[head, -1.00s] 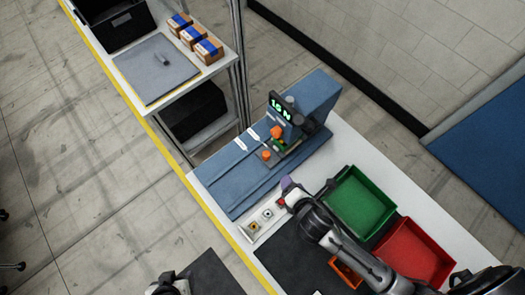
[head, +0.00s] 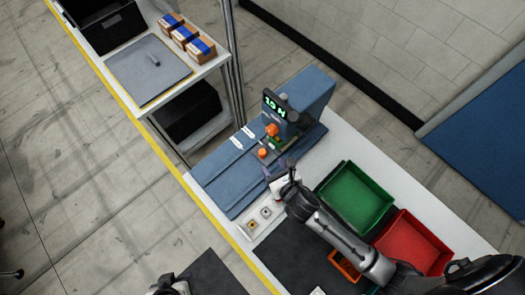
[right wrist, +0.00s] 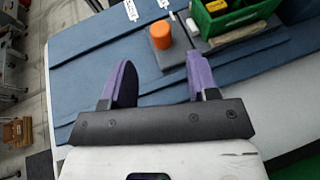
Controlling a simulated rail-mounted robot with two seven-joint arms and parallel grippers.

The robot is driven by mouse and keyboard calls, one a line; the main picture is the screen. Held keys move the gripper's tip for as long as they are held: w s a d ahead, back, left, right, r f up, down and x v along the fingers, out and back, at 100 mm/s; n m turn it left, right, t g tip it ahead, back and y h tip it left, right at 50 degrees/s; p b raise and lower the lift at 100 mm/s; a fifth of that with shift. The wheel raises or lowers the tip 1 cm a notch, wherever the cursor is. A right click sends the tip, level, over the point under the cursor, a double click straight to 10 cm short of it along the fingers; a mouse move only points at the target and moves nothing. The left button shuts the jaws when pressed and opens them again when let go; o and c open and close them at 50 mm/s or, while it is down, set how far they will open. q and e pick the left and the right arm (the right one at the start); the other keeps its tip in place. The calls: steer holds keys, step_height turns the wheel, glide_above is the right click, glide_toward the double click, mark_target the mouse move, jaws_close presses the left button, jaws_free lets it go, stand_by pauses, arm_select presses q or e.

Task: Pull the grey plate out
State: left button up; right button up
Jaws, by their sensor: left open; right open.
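A grey plate (right wrist: 178,57) with an orange knob (right wrist: 160,36) lies on the blue fixture, partly under a green block (right wrist: 235,14), in the right wrist view. In the head view the knob (head: 262,153) stands at the front of the blue press-like device (head: 300,105); the plate is hard to make out there. My right gripper (right wrist: 160,78) has purple fingers, spread apart and empty, pointing toward the knob and a little short of it. In the head view it (head: 277,168) is just right of the knob. My left gripper (head: 165,285) shows at the bottom edge, away from the fixture.
A small white holder (head: 258,218) sits at the table's front edge. The device carries a display with green digits. A side table (head: 150,70) holds several boxes.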

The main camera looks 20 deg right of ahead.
mark_target(263, 153)
steer(key=x, duration=0.9)
steer(key=shift+r, duration=0.1)
steer(key=shift+s, duration=0.1)
jaws_close()
